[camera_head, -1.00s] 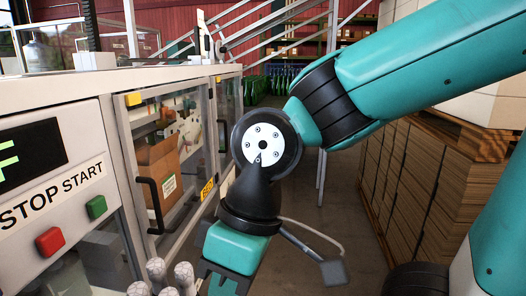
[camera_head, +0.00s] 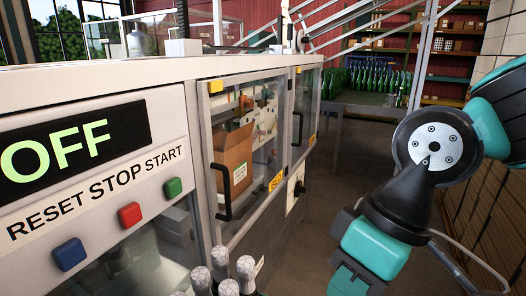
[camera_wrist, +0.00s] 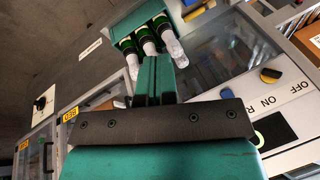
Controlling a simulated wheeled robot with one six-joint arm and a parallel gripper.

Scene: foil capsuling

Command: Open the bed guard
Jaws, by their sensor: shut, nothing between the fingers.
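A glazed guard door (camera_head: 240,150) in a pale metal frame is on the machine's side and looks closed. It has a black bar handle (camera_head: 222,192) at its left and a yellow label (camera_head: 276,182) at its lower right that seems to read BED. A similar label also shows in the wrist view (camera_wrist: 70,115). A second glazed door (camera_head: 305,105) lies farther along, also looking closed. My gripper (camera_head: 345,282) is low, right of the doors and clear of the handle, partly cut by the frame edge. In the wrist view my gripper (camera_wrist: 153,78) is shut and empty.
Foil-topped bottles (camera_head: 222,268) stand at the machine's near front, close below the doors. A panel (camera_head: 80,150) reads OFF, with blue, red and green buttons. Stacked boxes (camera_head: 490,215) line the right. The aisle floor between is open.

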